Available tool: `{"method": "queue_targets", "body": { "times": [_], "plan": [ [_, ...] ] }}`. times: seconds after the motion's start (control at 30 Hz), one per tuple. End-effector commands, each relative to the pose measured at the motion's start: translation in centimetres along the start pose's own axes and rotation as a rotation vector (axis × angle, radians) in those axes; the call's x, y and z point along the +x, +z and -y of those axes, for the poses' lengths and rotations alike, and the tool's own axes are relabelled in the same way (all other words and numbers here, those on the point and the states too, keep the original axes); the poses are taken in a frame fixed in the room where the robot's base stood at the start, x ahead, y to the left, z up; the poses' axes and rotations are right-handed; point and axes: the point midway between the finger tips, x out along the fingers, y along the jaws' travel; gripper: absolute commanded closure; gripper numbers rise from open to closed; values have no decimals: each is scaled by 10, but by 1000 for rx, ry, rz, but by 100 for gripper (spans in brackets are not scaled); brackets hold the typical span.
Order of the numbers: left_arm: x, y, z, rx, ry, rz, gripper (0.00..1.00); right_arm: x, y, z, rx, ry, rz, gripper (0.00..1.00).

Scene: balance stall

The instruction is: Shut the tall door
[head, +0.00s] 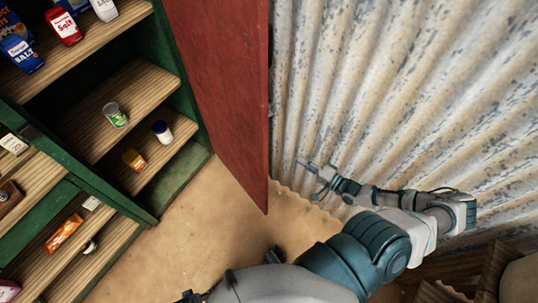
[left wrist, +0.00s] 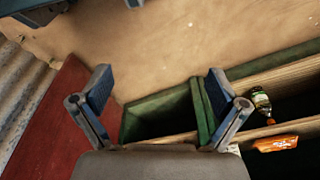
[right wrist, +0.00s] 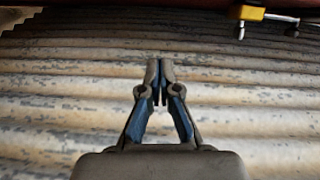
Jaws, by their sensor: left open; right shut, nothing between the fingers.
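The tall red door (head: 225,100) stands open on the right side of the green cabinet (head: 180,170), its free lower corner over the sandy floor. My right gripper (head: 308,172) is shut and empty, to the right of the door's free edge and apart from it, in front of the corrugated wall. In the right wrist view its closed fingers (right wrist: 160,80) point along the wall. My left gripper (left wrist: 160,85) is open and empty above the floor and the cabinet's lower part. The red door (left wrist: 50,120) shows at the left of that view.
A corrugated metal wall (head: 420,80) fills the right side. A yellow object (right wrist: 250,13) shows at the top of the right wrist view. Bare floor (head: 200,230) lies below the door.

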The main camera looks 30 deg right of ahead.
Motion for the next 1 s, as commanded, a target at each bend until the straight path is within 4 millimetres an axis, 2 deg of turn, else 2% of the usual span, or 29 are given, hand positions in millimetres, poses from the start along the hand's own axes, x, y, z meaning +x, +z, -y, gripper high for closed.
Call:
{"method": "queue_targets", "body": {
  "times": [0.1,0.27,0.67,0.8,1.0],
  "plan": [
    [-7,-3,1,-1,1,-4,3,5,8,12,76,-31,17,100],
    [-18,-8,3,-2,2,-9,3,24,9,17,81,-39,15,100],
    [-65,-18,4,-7,-2,-22,3,106,9,19,79,-39,14,100],
    [-55,-18,3,-5,-1,-17,3,109,31,23,83,-36,16,100],
    [-43,-15,2,-4,-1,-16,3,112,46,23,80,-34,15,100]
  ]
}}
